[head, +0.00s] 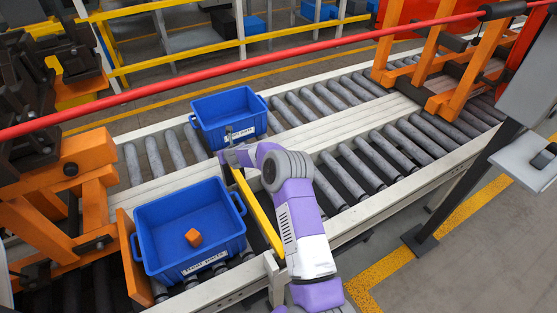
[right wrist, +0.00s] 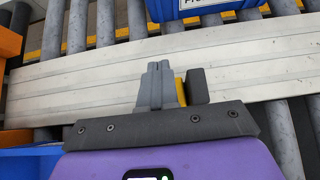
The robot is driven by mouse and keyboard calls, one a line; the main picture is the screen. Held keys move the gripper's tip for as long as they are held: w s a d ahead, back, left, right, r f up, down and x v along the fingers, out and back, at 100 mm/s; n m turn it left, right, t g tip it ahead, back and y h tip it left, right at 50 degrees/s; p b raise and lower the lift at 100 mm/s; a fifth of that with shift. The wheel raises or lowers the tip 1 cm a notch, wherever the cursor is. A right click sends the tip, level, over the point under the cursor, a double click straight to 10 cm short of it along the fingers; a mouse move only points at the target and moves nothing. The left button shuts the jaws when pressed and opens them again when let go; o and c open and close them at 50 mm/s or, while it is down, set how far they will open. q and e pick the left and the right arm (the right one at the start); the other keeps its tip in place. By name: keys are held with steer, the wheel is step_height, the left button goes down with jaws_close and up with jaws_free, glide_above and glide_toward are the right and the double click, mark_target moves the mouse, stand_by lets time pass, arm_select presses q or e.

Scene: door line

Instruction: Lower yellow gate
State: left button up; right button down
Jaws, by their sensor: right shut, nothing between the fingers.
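The yellow gate (head: 257,212) is a long bar running over the near roller lane, just right of the near blue bin. Its near end is by a pale post at the conveyor's front edge, and its far end is by my right gripper (head: 229,156). I cannot tell exactly how high it sits. In the right wrist view, my right gripper (right wrist: 160,70) is shut and empty above the pale centre rail. A small part of the yellow gate (right wrist: 180,91) shows just right of the fingers, beside a dark block (right wrist: 197,86). Contact is unclear. My left gripper is not in view.
Another blue bin (head: 248,135) stands on the far lane. A red rail (head: 250,72) crosses above. Orange frames stand left (head: 50,190) and right (head: 470,65). The rollers (head: 390,150) to the right are clear.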

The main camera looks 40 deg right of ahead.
step_height(320, 180, up, 14)
steer(key=p, duration=1)
steer(key=shift+p, duration=0.4)
